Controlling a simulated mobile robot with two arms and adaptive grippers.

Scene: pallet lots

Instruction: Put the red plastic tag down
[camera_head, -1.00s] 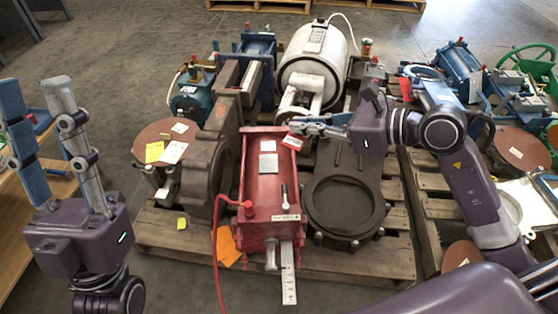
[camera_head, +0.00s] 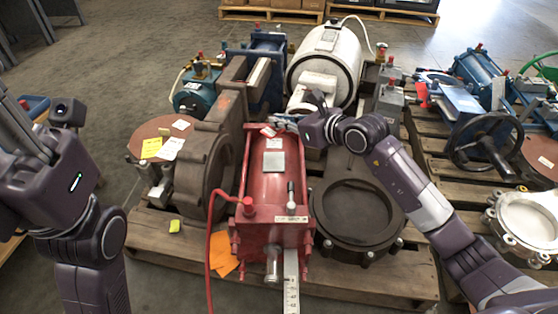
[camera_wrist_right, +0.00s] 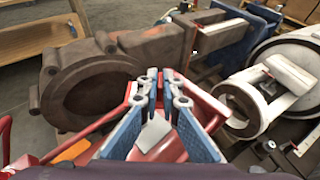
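The red plastic tag (camera_head: 268,131), a small flat piece with a white label, is at the fingertips of my right gripper (camera_head: 280,121) in the head view. It is over the far end of the red actuator (camera_head: 274,180); I cannot tell whether it touches the actuator. In the right wrist view the blue-padded fingers of my right gripper (camera_wrist_right: 160,78) are nearly together above the red actuator (camera_wrist_right: 170,152), and the tag is mostly hidden between them. My left gripper (camera_head: 20,125) is at the left edge, partly cut off, away from the tag.
A brown valve body (camera_head: 200,170) stands left of the actuator, and a dark round-flanged valve (camera_head: 352,205) stands right. A white cylinder (camera_head: 325,65) and blue parts are behind. A wooden pallet (camera_head: 375,285) bears them. Another pallet with a black handwheel (camera_head: 485,147) is at right.

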